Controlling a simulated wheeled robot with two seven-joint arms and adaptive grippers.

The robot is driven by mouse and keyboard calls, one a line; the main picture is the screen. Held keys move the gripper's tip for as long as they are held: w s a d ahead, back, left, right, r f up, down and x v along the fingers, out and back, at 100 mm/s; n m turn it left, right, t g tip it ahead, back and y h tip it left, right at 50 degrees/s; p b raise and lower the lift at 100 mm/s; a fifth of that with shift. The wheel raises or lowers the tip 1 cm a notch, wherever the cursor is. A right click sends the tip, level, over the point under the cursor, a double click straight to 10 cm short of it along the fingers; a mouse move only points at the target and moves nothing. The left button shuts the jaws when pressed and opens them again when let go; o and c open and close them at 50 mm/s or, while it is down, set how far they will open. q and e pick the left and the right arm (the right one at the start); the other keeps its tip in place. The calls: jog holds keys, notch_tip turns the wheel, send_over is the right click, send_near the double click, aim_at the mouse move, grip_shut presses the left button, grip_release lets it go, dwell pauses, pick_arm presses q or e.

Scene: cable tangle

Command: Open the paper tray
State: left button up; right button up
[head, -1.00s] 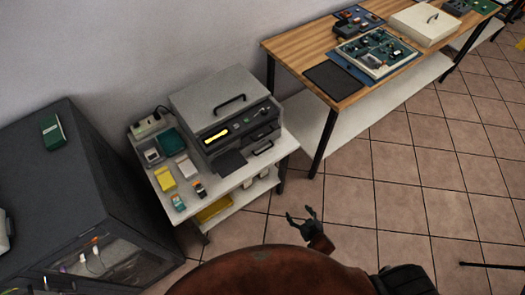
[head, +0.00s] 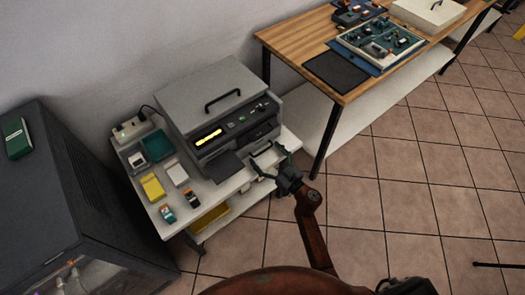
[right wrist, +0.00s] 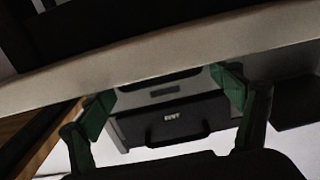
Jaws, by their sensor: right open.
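The grey printer (head: 215,100) stands on a small white stand against the wall. The tray looks closed. In the right wrist view the dark tray front (right wrist: 165,121), with a small white label and a black handle (right wrist: 178,136), shows between the two green-padded fingers of my right gripper (right wrist: 163,98). The gripper is open and empty, close in front of the tray; whether it touches the handle I cannot tell. My left gripper is not in view.
The white stand (head: 230,187) also holds yellow, white and teal items left of the printer. A dark cabinet (head: 110,185) stands at left. A wooden workbench (head: 290,40) with electronics is at the back right.

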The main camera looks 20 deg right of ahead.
jog(key=shift+x, duration=0.8)
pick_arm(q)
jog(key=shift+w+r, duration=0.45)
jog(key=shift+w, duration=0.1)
pick_arm(e)
jog(key=c, duration=1.4)
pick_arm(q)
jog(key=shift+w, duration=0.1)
pick_arm(e)
jog(key=shift+s, duration=0.15)
